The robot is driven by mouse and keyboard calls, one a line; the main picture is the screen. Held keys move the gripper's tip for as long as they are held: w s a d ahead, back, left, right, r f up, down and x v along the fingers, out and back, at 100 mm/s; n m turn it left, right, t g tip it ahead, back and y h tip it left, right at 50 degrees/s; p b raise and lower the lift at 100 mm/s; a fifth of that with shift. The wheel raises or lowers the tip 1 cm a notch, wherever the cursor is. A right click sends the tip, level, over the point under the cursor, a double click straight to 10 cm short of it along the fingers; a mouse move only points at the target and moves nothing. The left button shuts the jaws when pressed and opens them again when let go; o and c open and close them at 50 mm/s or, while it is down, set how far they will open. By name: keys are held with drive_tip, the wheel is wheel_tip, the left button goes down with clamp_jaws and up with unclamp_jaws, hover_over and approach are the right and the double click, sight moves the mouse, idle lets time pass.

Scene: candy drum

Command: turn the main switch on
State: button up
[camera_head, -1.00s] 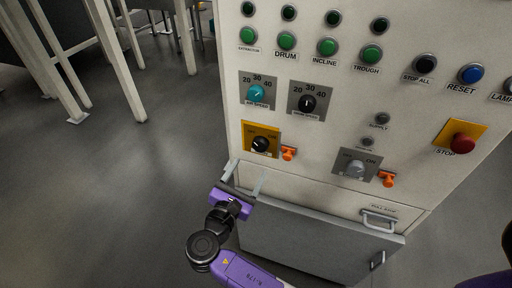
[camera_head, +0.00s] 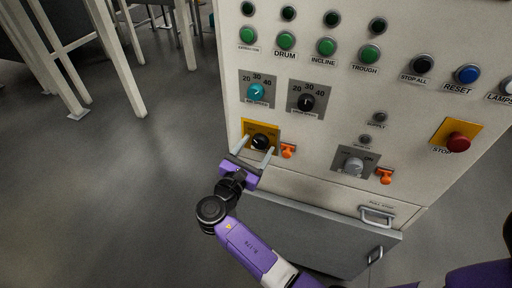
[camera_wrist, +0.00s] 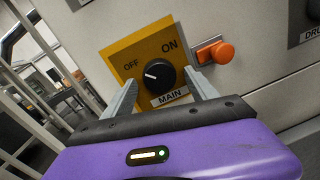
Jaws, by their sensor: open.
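The main switch is a black round knob (camera_wrist: 158,76) on a yellow plate (camera_wrist: 121,51) marked OFF and ON, with a MAIN label below. In the wrist view its white pointer mark is on the left side, towards OFF. The knob also shows in the head view (camera_head: 261,141). My gripper (camera_head: 255,149) is open in front of it. In the wrist view my two fingers (camera_wrist: 164,90) stand on the knob's left and right. I cannot tell whether either finger touches it.
An orange padlock-like piece (camera_wrist: 220,52) sits just right of the yellow plate. A second grey switch (camera_head: 354,164) and a red stop button (camera_head: 458,142) are further right. A grey drawer or door front (camera_head: 310,232) juts out below my gripper. Open floor lies left.

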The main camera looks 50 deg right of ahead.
drive_tip(key=c, duration=1.4)
drive_tip(key=shift+o, duration=0.2)
drive_tip(key=shift+m, duration=0.3)
drive_tip(key=m+b, duration=0.1)
drive_tip(key=m, duration=0.3)
drive_tip(key=m+b, duration=0.2)
drive_tip(key=m, duration=0.2)
drive_tip(key=shift+y, duration=0.4)
drive_tip(key=m+b, duration=0.3)
drive_tip(key=m, duration=0.1)
drive_tip(key=shift+m+t, duration=0.3)
drive_tip(key=shift+r+m+t+y+b, duration=0.2)
drive_tip(key=shift+m+t+y+b, duration=0.15)
drive_tip(key=shift+m+b, duration=1.3)
drive_tip(key=shift+m, duration=0.25)
